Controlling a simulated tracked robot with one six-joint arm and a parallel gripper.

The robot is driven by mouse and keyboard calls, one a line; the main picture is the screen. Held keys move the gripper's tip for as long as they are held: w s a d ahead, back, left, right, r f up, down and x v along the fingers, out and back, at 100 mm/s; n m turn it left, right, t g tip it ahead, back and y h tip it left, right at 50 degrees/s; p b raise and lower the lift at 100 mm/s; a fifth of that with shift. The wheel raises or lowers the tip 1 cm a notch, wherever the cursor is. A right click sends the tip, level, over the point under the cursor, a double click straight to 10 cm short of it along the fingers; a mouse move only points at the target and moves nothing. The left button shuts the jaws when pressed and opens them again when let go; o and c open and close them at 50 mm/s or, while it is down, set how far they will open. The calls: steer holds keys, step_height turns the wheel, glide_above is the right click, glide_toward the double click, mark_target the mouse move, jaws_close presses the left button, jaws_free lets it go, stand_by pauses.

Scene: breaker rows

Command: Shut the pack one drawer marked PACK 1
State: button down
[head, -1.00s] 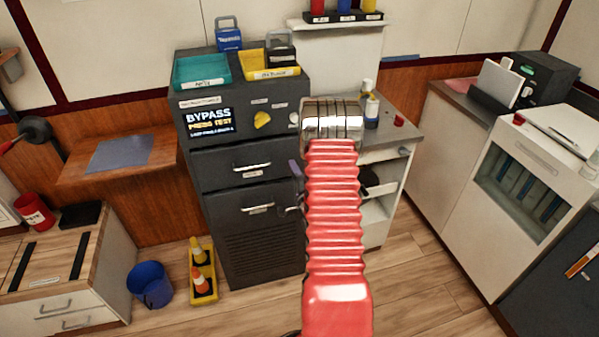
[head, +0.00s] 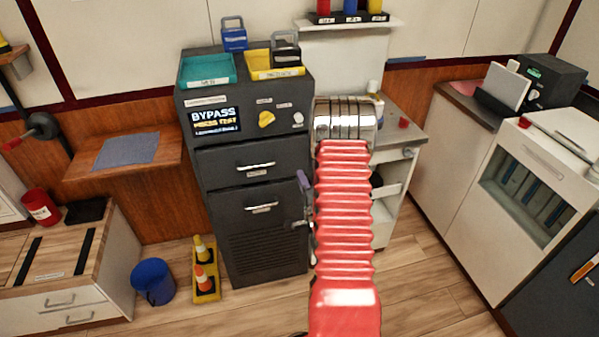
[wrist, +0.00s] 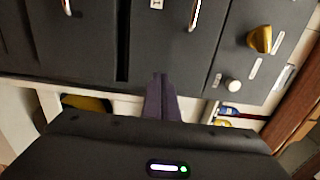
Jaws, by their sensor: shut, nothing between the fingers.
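The dark cabinet (head: 223,157) stands left of my arm, with an upper drawer (head: 235,160) and a lower drawer (head: 230,206). Each has a bar handle and a small label too blurred to read, so I cannot tell which is PACK 1. Both drawers look near flush; any small opening is unclear. My gripper (head: 303,181) is shut and empty, its purple fingers at the cabinet's right front edge. In the wrist view my gripper (wrist: 160,77) points at the dark cabinet front, seen sideways. Contact is not clear. My red arm hides the area right of the cabinet.
A yellow knob (head: 266,119) and a BYPASS screen (head: 213,120) sit above the drawers. Teal (head: 207,72) and yellow (head: 275,68) trays are on top. Cones (head: 203,277) and a blue bucket (head: 153,282) stand on the floor at left. A white shelf unit (head: 390,205) is behind my arm.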

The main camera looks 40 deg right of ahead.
steer(key=v, duration=0.8)
steer(key=shift+s, duration=0.2)
